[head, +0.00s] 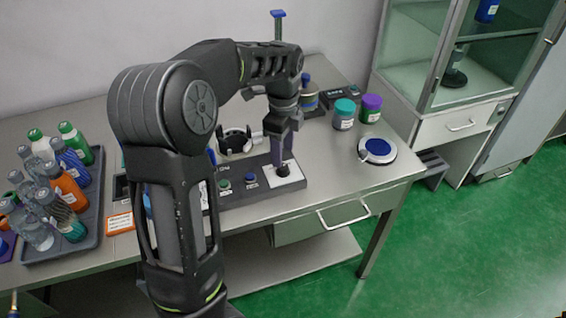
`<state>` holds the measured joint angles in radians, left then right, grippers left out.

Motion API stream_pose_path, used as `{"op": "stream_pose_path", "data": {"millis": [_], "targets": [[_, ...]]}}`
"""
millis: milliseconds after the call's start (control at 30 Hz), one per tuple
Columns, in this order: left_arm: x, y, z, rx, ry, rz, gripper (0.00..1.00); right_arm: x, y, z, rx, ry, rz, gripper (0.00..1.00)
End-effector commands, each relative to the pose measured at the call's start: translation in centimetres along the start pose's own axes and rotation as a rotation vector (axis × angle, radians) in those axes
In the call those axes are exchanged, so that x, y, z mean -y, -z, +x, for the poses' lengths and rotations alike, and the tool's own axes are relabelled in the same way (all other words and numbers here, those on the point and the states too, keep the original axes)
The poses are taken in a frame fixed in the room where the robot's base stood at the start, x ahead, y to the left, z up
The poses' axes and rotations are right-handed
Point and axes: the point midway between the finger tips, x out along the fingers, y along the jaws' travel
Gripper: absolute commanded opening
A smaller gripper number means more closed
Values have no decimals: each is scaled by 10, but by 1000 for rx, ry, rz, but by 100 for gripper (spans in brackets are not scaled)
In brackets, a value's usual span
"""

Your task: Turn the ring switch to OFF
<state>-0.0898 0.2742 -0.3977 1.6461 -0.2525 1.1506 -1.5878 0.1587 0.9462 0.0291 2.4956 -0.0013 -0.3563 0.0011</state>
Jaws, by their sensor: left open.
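A dark applicator machine (237,195) sits on the metal table, with a green button and a blue button on its front panel. At its right end is a white square plate (294,180) with a small dark round part at its centre, which looks like the ring switch (283,171). My left gripper (281,160) points down right over this dark part. The fingers are open, but I cannot tell whether they are around the switch or touching it. The gripper partly hides the switch, and its OFF marking cannot be read. My right gripper is not in view.
A dark tray (88,240) of several bottles stands on the left of the table. A teal-lidded jar (344,114) and a purple-lidded jar (371,108) stand behind right. A round white-and-blue dish (377,151) lies near the right edge. A glass cabinet (440,60) stands beyond.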

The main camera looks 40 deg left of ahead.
Motion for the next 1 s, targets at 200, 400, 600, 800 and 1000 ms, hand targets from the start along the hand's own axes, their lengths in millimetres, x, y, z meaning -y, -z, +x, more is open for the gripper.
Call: {"op": "stream_pose_path", "data": {"millis": [200, 400, 600, 800, 1000], "targets": [[-1, 0, 36, -1, -5, 0, 50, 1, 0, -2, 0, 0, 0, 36], [0, 1, 52, -1, -2, 1, 50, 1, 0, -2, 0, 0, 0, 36], [0, 1, 54, -1, -1, 1, 50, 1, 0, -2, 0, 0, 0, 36], [0, 1, 53, -1, 0, 1, 40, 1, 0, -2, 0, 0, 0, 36], [0, 1, 53, -1, 0, 1, 23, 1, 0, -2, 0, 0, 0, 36]]}}
